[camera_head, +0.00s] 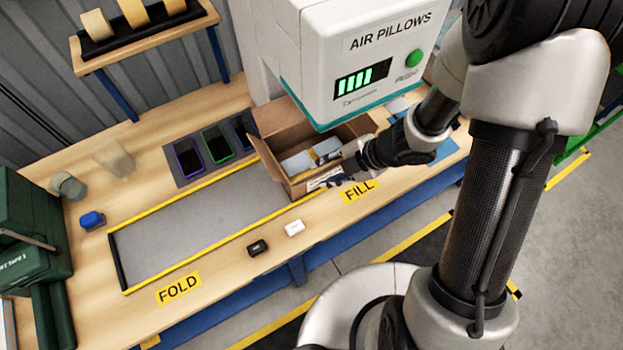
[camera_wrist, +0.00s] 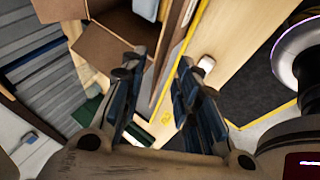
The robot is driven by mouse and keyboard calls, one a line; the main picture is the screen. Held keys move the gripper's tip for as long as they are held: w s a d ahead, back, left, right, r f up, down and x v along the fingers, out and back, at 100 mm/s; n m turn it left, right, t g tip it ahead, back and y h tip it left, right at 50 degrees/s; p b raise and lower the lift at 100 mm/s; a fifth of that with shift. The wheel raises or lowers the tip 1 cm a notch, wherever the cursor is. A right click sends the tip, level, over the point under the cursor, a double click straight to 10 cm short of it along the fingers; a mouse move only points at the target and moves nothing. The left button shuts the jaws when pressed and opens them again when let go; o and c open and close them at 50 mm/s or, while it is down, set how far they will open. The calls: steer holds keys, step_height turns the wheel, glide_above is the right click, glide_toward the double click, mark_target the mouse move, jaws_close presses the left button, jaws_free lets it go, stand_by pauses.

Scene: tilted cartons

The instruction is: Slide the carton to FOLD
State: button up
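The open brown carton (camera_head: 270,160) stands at the FILL end of the grey lane, under the air pillow machine, with several items inside. It also shows in the wrist view (camera_wrist: 105,45), top left. The FILL label (camera_head: 360,190) is on the table's front edge beside it. The FOLD label (camera_head: 179,288) lies at the lane's left end. My gripper (camera_head: 345,168) is at the carton's right front side. In the wrist view my gripper (camera_wrist: 157,72) has its fingers apart, with a cardboard edge running between them. I cannot tell whether they touch it.
The grey lane (camera_head: 190,222) is bare left of the carton, with yellow edges and a black end bar (camera_head: 118,262). A black block (camera_head: 258,247) and a white block (camera_head: 294,228) sit in front of the lane. The air pillow machine (camera_head: 345,60) hangs over the carton.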

mark_target(304, 179)
steer(key=b+x, duration=0.2)
steer(key=x, duration=0.6)
steer(key=shift+b, duration=0.4)
steer(key=shift+c, duration=0.4)
steer(key=shift+d, duration=0.1)
jaws_close()
